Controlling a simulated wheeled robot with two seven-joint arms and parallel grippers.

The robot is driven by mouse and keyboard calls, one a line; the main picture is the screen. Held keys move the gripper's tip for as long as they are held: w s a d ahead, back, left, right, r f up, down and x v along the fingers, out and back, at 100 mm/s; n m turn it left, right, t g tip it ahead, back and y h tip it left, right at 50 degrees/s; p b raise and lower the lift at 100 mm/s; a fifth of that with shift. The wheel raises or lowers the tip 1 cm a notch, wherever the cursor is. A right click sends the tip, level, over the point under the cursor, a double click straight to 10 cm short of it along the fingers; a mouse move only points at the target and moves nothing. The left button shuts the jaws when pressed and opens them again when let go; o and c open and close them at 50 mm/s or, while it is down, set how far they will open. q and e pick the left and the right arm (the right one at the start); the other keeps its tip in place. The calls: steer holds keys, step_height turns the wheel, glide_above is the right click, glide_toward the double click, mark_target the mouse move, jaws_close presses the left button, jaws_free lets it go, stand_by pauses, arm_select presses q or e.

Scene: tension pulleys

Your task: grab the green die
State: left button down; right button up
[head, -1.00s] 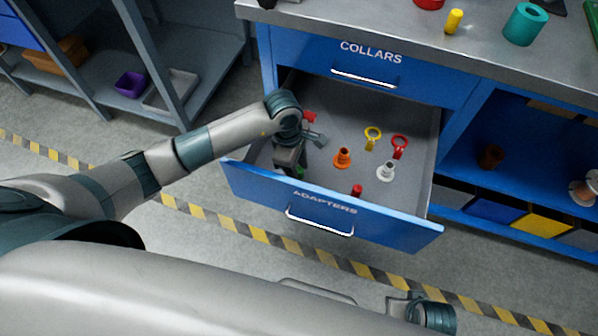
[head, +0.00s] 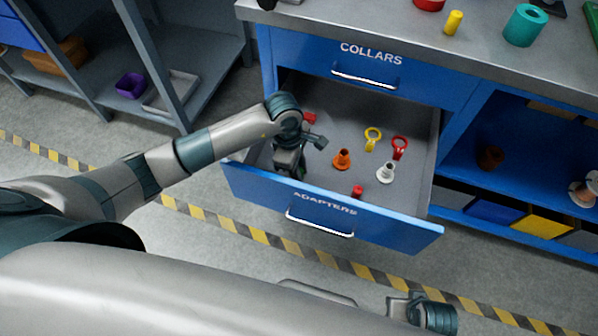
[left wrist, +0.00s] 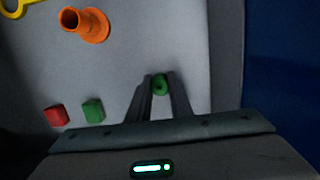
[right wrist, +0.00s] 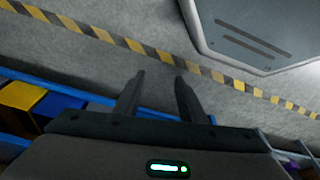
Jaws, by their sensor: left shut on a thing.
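My left gripper (left wrist: 160,84) reaches down into the open drawer and is shut on a small green round piece (left wrist: 160,83) with a darker centre. A green block (left wrist: 93,110) lies to the left of the fingers in the left wrist view, beside a red block (left wrist: 56,115). I cannot tell for sure which green thing is the die. In the head view my left wrist hides most of the gripper (head: 289,172) and the green block. My right gripper (right wrist: 160,90) is open and empty, above the floor outside the drawer.
The drawer (head: 330,206) holds an orange adapter (head: 342,159), a white adapter (head: 386,172), a yellow ring piece (head: 372,139), a red ring piece (head: 399,147) and a small red piece (head: 357,191). The drawer walls stand close around my left gripper. The closed COLLARS drawer (head: 371,62) is above.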

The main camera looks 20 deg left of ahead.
arm_select(q)
steer(key=shift+r, duration=0.15)
